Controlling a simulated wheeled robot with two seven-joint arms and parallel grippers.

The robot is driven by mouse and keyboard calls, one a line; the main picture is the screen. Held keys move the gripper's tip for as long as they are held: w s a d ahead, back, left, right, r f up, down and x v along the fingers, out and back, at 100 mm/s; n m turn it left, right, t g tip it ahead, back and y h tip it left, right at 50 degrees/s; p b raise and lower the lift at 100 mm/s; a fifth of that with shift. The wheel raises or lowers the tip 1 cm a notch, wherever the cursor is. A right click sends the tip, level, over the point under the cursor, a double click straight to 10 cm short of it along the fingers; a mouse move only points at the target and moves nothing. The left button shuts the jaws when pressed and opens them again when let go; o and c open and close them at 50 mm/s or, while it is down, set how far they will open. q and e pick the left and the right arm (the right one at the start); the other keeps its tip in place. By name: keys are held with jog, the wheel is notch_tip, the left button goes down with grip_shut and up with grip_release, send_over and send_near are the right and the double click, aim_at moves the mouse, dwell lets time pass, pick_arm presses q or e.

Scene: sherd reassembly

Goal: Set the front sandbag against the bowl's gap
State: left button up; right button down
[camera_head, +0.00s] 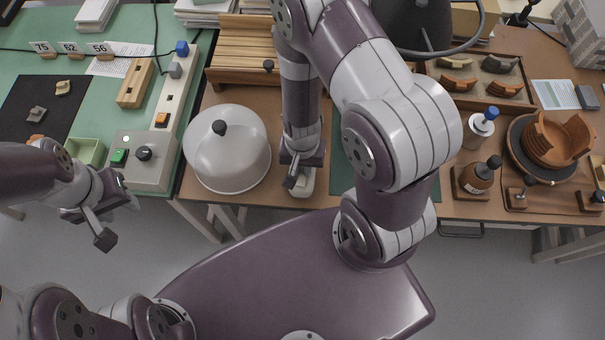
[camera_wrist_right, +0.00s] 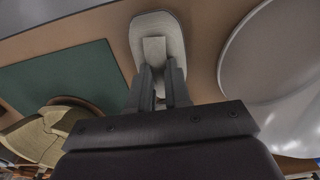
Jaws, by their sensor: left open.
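A pale rounded pad with a small raised block, which looks like the sandbag (camera_head: 307,184), lies on the brown table below my right gripper (camera_head: 295,170). In the right wrist view the pad (camera_wrist_right: 150,25) is just past the fingertips, with its block in line with the narrow space between the fingers (camera_wrist_right: 160,82). Whether the fingers press on the block cannot be told. The reddish-brown bowl (camera_head: 545,145) stands at the far right on a dark round stand; its rim has a break. My left gripper (camera_head: 118,218) is open and empty in front of the green bench.
A translucent dome with a black knob (camera_head: 226,150) stands left of the pad. A green mat (camera_head: 343,165) lies to its right, partly hidden by my right arm. A brown bottle (camera_head: 478,177), a blue-topped jar (camera_head: 480,128) and a sherd tray (camera_head: 470,98) stand near the bowl.

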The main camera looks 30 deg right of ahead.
aim_at(302, 170)
jog(key=shift+r+p, duration=3.5)
jog(key=shift+r, duration=0.1)
jog(key=shift+f, duration=0.1)
